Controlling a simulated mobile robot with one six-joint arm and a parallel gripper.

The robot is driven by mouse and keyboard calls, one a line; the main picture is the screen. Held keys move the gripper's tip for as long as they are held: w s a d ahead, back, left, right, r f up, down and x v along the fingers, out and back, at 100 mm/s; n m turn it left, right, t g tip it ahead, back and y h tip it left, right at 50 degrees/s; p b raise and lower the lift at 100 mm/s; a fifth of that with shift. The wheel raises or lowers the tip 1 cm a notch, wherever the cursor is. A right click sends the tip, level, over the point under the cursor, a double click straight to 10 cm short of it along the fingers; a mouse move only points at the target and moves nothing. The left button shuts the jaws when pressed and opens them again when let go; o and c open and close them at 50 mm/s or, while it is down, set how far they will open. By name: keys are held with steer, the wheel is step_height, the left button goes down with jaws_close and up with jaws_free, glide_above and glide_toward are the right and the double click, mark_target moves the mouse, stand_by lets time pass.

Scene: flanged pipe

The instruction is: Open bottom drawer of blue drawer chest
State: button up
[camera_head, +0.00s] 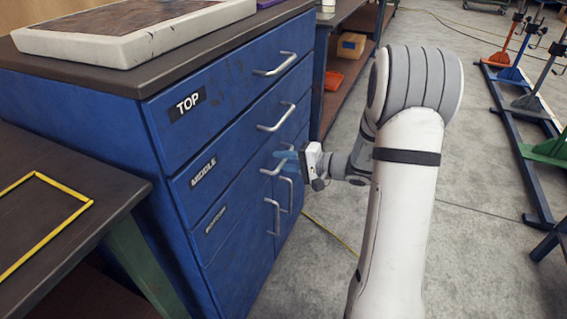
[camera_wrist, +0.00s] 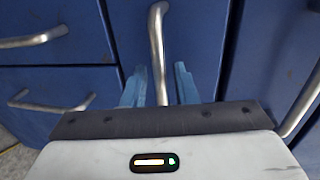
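The blue drawer chest (camera_head: 110,135) has a dark top and drawers labelled TOP, MIDDLE and BOTTOM. The bottom drawer (camera_head: 237,197) looks flush with the front, its label partly readable. Its metal bar handle (camera_head: 271,171) is partly hidden by my gripper (camera_head: 282,158). In the wrist view, the bottom drawer handle (camera_wrist: 155,40) runs between the two blue fingers of my gripper (camera_wrist: 158,84). The fingers are apart, one on each side of the bar, with visible gaps. Whether the tips reach past the bar is hard to tell.
The middle drawer handle (camera_head: 277,117) is just above; it shows at right in the wrist view (camera_wrist: 304,102). Two door handles (camera_head: 287,195) sit below. A stone-like slab (camera_head: 135,38) lies on top. A workbench (camera_head: 60,215) stands left.

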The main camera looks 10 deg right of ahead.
steer(key=shift+a, duration=0.1)
jaws_close()
stand_by(0.5)
